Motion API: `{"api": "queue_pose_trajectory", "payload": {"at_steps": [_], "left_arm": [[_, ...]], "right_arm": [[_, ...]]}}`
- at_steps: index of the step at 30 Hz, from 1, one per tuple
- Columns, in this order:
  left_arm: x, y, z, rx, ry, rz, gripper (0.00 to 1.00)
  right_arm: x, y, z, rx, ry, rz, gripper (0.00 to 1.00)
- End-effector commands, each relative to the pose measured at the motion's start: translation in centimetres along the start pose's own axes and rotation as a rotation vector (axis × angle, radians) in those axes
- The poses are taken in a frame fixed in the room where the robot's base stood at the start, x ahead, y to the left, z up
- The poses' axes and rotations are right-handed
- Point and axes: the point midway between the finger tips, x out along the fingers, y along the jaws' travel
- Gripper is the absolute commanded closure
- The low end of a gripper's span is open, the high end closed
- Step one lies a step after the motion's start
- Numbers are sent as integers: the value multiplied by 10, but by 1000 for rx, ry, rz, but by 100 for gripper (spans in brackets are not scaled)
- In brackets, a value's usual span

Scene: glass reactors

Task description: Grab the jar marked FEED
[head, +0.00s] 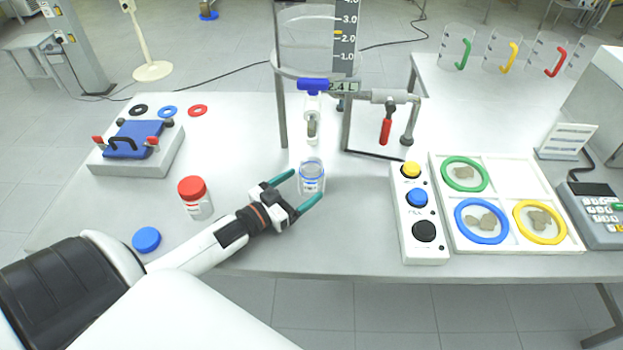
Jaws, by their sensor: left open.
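A clear open glass jar (312,176) with blue markings stands upright on the table below the reactor's tap. A second jar (196,200), with a red lid and a pale label, stands to its left. I cannot read FEED on either jar. My left gripper (306,184) is open, its teal fingers pointing right toward the glass jar. One fingertip is at the jar's left side and the other in front of its base; I cannot tell whether they touch it. My right gripper is out of view.
The glass reactor (305,50) with a blue-handled tap (313,84) and a red-handled valve (386,131) stands behind the jar. A button box (417,222) and a tray (500,170) with coloured rings are right. A blue lid (146,239) and a blue-topped press (135,141) are left.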

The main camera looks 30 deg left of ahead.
Motion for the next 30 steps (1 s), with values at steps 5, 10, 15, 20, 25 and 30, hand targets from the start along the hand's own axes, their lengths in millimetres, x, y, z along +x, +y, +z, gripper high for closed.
{"api": "queue_pose_trajectory", "payload": {"at_steps": [5,10,15,20,25,30], "left_arm": [[18,0,2,1,-3,0,17],[45,0,2,0,-2,2,17],[58,0,1,1,0,1,17],[59,0,0,1,1,1,17],[59,0,0,0,1,1,31],[59,0,0,0,1,1,59]], "right_arm": [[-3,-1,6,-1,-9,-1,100],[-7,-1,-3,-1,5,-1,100],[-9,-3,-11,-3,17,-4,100],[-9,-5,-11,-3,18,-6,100],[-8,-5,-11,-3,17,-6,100],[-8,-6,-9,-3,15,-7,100]]}}
